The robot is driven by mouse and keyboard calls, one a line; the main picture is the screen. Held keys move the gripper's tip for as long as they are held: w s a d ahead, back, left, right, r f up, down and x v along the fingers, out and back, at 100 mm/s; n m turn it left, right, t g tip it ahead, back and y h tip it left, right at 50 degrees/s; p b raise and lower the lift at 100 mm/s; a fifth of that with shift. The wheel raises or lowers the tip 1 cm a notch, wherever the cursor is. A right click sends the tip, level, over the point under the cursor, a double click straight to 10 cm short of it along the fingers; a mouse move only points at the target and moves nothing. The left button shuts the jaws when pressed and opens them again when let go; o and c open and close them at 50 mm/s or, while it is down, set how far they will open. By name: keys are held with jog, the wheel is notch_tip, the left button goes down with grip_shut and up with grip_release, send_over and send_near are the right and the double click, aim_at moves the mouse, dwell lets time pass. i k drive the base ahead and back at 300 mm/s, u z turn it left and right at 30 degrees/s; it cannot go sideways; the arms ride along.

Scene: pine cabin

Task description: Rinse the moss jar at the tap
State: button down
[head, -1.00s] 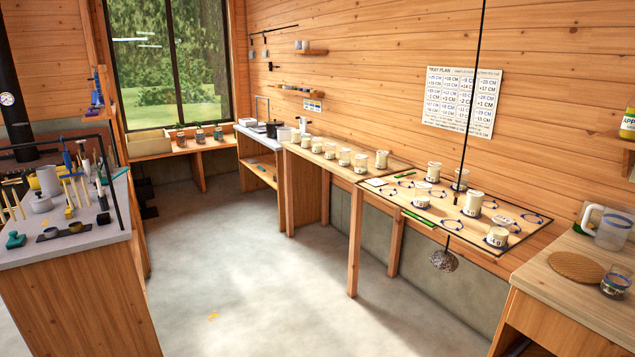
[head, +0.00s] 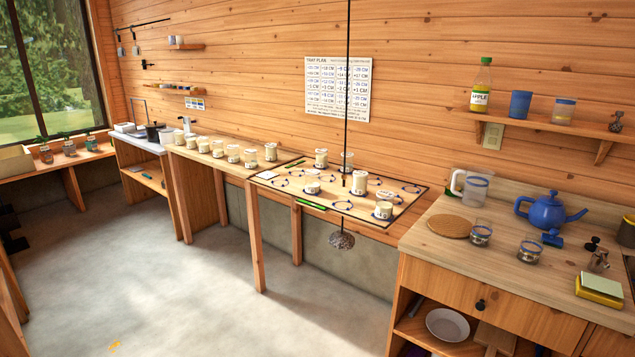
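Several small jars with green tops stand on the low bench under the window at the far left; one is a dark jar (head: 68,147). They are too small to tell which one, if any, is the moss jar. My gripper is not in view.
A workbench with cream canisters (head: 251,157) runs along the wall. A speckled ball (head: 341,240) hangs on a thin dark rod before the marked board (head: 270,179). The right counter (head: 440,240) holds a blue teapot (head: 547,211). The concrete floor (head: 190,290) is open.

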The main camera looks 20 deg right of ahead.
aim_at(602, 253)
jog(key=u, duration=0.3)
jog(key=k, duration=1.95)
jog(key=z, duration=0.45)
jog(key=i, duration=0.9)
jog(key=u, duration=0.05)
